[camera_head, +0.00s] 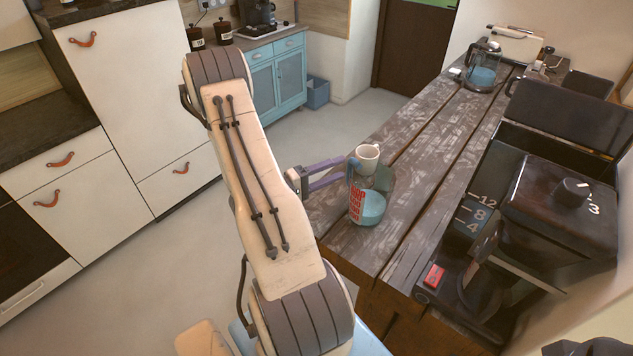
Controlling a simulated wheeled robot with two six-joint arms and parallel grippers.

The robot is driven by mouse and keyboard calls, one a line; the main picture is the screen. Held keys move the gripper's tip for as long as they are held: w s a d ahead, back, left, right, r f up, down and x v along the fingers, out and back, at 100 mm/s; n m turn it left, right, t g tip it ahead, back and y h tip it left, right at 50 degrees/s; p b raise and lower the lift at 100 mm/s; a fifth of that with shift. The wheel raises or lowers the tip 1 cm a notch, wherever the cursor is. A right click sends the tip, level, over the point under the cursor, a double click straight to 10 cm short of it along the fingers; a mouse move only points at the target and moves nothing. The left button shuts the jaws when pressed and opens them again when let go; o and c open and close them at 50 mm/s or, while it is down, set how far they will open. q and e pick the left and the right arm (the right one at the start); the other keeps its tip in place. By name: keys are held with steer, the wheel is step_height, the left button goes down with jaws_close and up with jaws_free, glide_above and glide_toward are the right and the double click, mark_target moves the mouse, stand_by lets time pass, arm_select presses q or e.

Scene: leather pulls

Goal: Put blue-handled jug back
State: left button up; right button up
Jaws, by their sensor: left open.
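A glass jug (372,206) with red lettering and blue in its lower part stands upright near the front end of the wooden table (415,150). Its blue handle (353,172) is on its left side, facing my left gripper. My left gripper (345,170) is open, its purple fingers reaching right to the handle. Whether they touch or straddle the handle is unclear. A second glass jug (482,75), with a dark handle and blue in it, stands at the far end of the table. My right gripper is not in view.
A white mug (367,155) shows just behind the near jug's top. A cream appliance (512,45) stands at the far end. The table's middle is clear.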

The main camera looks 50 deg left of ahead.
arm_select(q)
steer(key=s+b, duration=0.1)
steer(key=s, duration=0.5)
steer(key=shift+a+b, duration=0.3)
steer(key=shift+a, duration=0.1)
